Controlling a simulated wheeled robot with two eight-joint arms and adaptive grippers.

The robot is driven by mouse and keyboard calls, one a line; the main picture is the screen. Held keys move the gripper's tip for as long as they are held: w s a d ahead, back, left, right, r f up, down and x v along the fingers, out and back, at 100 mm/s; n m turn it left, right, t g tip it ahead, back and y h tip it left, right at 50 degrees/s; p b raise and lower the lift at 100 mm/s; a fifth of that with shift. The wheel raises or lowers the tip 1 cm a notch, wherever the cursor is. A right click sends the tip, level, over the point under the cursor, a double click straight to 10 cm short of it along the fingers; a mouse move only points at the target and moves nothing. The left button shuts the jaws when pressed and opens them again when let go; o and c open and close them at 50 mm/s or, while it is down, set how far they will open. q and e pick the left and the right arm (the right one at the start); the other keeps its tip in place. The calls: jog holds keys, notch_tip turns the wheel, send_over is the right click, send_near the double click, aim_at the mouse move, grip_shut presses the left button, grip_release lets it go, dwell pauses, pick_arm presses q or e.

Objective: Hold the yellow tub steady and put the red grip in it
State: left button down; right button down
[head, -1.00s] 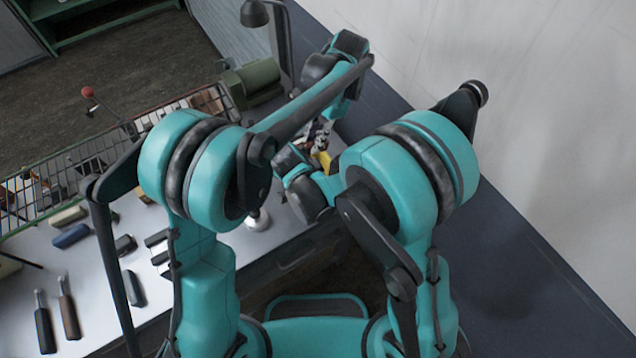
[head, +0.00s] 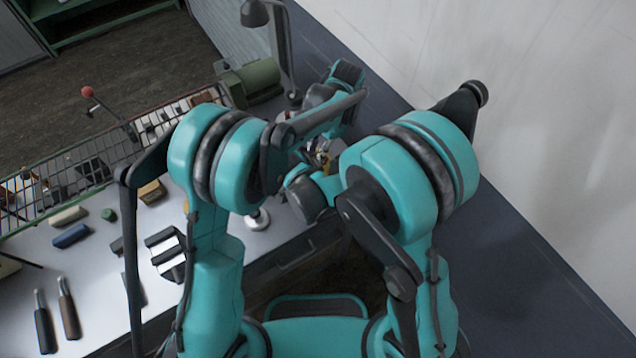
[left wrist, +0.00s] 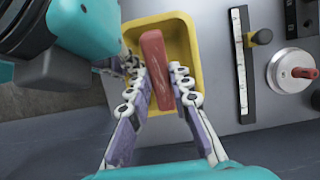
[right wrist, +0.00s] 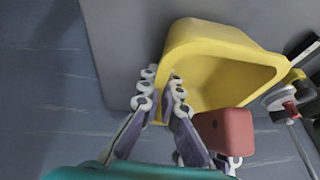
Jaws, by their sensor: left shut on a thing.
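The red grip (left wrist: 156,55) is an oblong block between the fingers of my left gripper (left wrist: 163,82), which is shut on it. It hangs over the yellow tub (left wrist: 194,48), upright with its open side up. In the right wrist view the red grip (right wrist: 222,130) shows by the near side of the tub (right wrist: 225,36). My right gripper (right wrist: 162,79) has its fingers astride the tub's side wall; whether they clamp it is unclear. In the head view my arms hide most of the tub (head: 323,156).
A dark ruled bar (left wrist: 243,65) and a round metal disc with a red knob (left wrist: 292,71) stand right of the tub. Tools and blocks lie at the left of the bench.

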pick_arm(q)
jog(key=shift+f, duration=1.9)
jog(key=c, duration=1.3)
grip_release()
jog(key=v, duration=1.2)
